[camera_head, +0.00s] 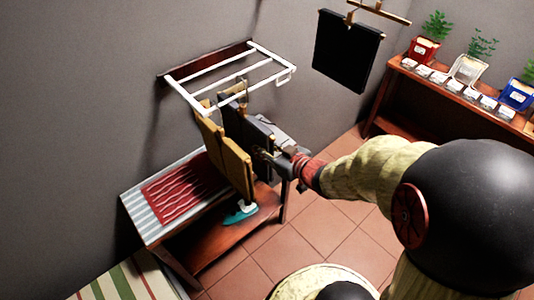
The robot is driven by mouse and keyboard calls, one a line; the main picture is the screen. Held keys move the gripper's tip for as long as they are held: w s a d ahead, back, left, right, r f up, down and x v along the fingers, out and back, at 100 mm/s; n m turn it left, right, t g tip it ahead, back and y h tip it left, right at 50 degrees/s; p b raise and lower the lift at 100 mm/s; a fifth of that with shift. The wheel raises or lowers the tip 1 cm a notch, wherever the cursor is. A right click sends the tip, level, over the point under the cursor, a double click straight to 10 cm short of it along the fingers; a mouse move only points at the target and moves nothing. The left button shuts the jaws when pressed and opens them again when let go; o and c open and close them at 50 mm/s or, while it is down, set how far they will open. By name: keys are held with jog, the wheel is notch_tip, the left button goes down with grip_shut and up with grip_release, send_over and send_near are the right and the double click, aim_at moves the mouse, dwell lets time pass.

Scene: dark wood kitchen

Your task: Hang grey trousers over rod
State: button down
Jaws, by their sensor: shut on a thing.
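A wall rack of white rods (222,75) is fixed to the wall on a dark wood board. The dark grey trousers (246,130) hang upright just below the rack's front right part. My gripper (268,152) is at their right side, shut on them; its fingertips are partly hidden. A mustard-brown folded cloth (228,158) hangs right beside the trousers on their left, its top near the rack's front rod. I cannot tell whether the trousers' top touches a rod.
A wooden table (215,250) below bears a striped cloth, a red patterned cloth (185,189) and a teal iron (241,212). A black cloth (346,50) hangs at upper right. A shelf (440,90) with potted plants stands at right. Tiled floor (330,215) is open between.

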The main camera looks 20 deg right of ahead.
jog(key=shift+f+b, duration=1.25)
jog(key=shift+f, duration=0.6)
